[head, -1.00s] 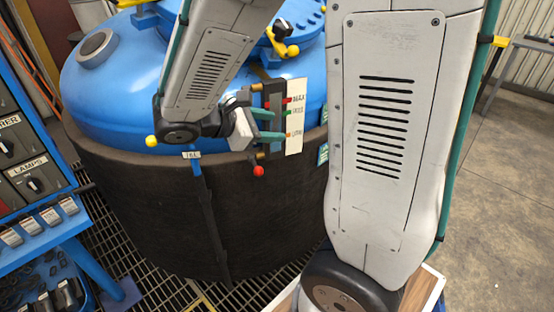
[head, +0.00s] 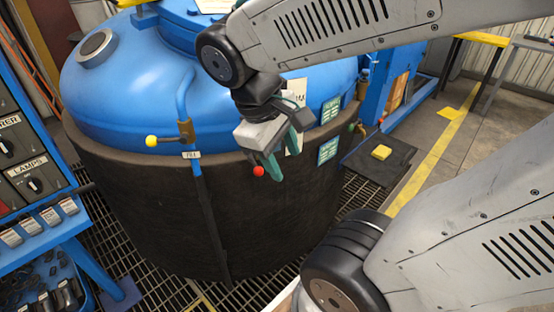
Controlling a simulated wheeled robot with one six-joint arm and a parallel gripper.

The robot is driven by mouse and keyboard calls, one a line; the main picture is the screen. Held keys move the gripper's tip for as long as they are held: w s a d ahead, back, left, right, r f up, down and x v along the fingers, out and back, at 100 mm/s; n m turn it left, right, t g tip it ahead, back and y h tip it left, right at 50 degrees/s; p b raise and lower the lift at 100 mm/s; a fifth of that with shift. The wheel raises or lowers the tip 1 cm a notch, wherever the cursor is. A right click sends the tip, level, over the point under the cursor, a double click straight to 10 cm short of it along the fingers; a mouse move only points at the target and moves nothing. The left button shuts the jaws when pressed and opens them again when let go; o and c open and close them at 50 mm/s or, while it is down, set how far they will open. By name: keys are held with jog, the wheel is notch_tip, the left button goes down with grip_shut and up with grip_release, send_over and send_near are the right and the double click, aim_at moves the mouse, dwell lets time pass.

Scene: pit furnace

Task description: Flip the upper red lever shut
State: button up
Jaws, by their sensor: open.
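One red lever knob (head: 259,171) shows on the front of the blue-topped tank, low at the gauge; I cannot tell from this view if it is the upper lever's. No other red knob is in sight. The gauge's valves are hidden behind my gripper, and only parts of its white scale plate (head: 297,88) show. My gripper (head: 280,165) points down in front of the gauge. Its teal fingers are open and I see nothing between them. One finger is just right of the red knob in the picture; whether they touch is unclear.
A yellow-knobbed valve lever (head: 151,141) sticks out left of the gauge, on a pipe with a label (head: 192,155). A blue switch panel (head: 30,150) stands at the left.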

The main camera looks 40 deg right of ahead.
jog(key=a+y, duration=0.1)
jog(key=s+a+m+t+y, duration=0.1)
jog(key=shift+s+a+r, duration=0.1)
jog(key=shift+a+r, duration=0.2)
jog(key=shift+r, duration=0.1)
jog(key=shift+m, duration=0.3)
